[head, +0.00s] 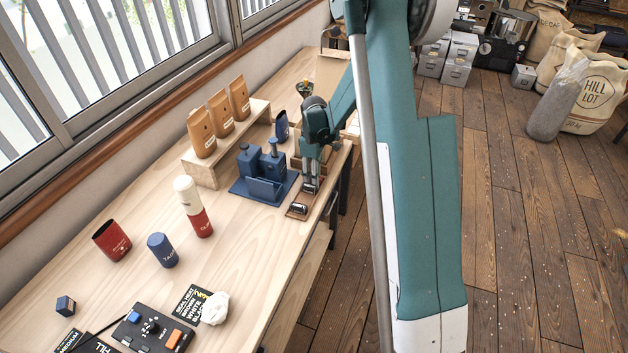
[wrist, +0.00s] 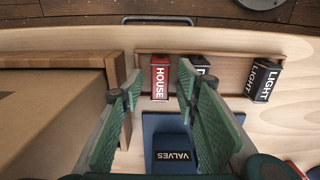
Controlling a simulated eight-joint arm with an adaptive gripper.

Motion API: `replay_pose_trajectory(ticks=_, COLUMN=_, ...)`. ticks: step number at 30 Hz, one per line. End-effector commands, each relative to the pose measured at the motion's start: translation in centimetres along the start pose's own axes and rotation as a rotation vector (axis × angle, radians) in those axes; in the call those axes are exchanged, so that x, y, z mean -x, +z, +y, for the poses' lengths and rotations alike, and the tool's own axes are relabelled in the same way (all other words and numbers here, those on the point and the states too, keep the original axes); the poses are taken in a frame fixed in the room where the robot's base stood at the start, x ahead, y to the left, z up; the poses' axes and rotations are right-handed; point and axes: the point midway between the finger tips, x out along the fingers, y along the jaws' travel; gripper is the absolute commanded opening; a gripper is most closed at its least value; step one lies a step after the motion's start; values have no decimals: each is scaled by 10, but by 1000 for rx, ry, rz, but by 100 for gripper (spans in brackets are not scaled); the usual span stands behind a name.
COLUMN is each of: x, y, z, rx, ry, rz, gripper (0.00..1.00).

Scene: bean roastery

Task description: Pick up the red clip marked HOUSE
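The red clip marked HOUSE (wrist: 160,80) lies in a shallow wooden tray (wrist: 228,92), with its white lettering facing up. It shows between my gripper's two green fingers in the wrist view. My gripper (wrist: 160,84) is open, with a gap on either side of the clip; I cannot tell how far the fingertips are above it. A dark clip (wrist: 202,66) sits just right of the red one, partly hidden by the right finger. In the head view my gripper (head: 310,182) points down over the tray (head: 293,214); the red clip cannot be made out there.
A dark clip marked LIGHT (wrist: 264,80) lies at the tray's right end. A blue block marked VALVES (wrist: 173,156) stands close by on a blue base. A wooden box (wrist: 60,100) is at the left in the wrist view. The table's edge is close to the tray.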

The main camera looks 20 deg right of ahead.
Motion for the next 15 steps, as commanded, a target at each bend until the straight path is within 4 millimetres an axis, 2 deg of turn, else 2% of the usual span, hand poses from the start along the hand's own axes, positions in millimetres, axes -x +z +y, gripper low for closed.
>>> replay_pose_trajectory(ticks=9, x=0, y=0, z=0, rx=0, ry=0, rz=0, gripper=32)
replay_pose_trajectory(ticks=15, x=0, y=0, z=0, rx=0, ry=0, rz=0, gripper=8)
